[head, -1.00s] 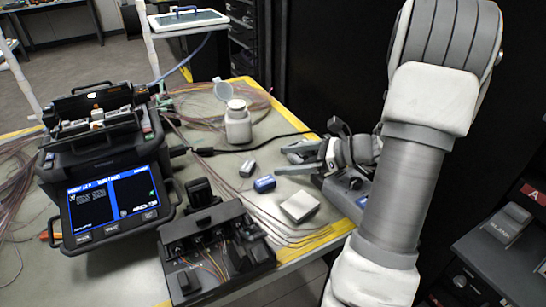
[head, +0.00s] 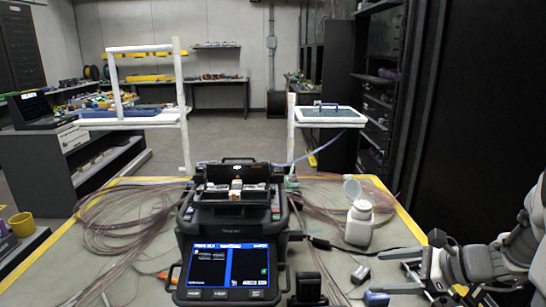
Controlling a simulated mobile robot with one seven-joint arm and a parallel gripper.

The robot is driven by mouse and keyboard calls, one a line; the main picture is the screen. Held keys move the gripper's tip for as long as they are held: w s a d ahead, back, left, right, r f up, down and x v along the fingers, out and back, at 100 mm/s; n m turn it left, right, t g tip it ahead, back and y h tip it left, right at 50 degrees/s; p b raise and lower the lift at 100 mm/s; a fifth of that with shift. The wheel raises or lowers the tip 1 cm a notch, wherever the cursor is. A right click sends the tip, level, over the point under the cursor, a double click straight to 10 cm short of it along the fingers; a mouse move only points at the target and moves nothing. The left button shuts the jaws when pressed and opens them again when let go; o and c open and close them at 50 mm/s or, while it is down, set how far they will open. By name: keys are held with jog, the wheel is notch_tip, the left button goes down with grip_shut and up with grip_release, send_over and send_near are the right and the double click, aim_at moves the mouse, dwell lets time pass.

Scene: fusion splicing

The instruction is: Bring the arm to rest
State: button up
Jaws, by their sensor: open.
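My gripper (head: 402,270) is at the lower right of the head view, over the right part of the worktable. Its two grey fingers point left and stand apart with nothing visible between them. My white and grey arm runs off the right edge of the picture, so most of it is out of view. A small grey block (head: 360,274) and a blue piece (head: 376,298) lie just left of the fingers.
The fusion splicer (head: 232,225) with its lit screen stands mid-table. A white bottle (head: 359,224) with its lid open stands behind my gripper. Fibre coils (head: 120,222) lie at the left. A dark cabinet (head: 470,130) rises at the right.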

jog(key=s+a+r+n+g+h, duration=0.1)
jog(key=s+a+r+n, duration=0.1)
jog(key=a+r+n, duration=0.4)
jog(key=s+a+r+n+g+h, duration=0.1)
jog(key=s+a+r+n+h, duration=0.2)
jog(key=a, duration=0.5)
jog(key=s+n+h, duration=0.1)
jog(key=s+n, duration=0.3)
jog(key=s+d+n+h, duration=0.1)
jog(key=s+n+h, duration=0.1)
jog(key=s+n, duration=0.2)
jog(key=s+d+n+h, duration=0.1)
jog(key=s+n, duration=0.3)
jog(key=n, duration=0.1)
jog(key=shift+d+f+n+h, duration=0.1)
jog(key=shift+n+h, duration=0.2)
notch_tip(320, 180, up, 20)
jog(key=p, duration=1.9)
jog(key=shift+s+d+f, duration=0.15)
jog(key=shift+d, duration=0.15)
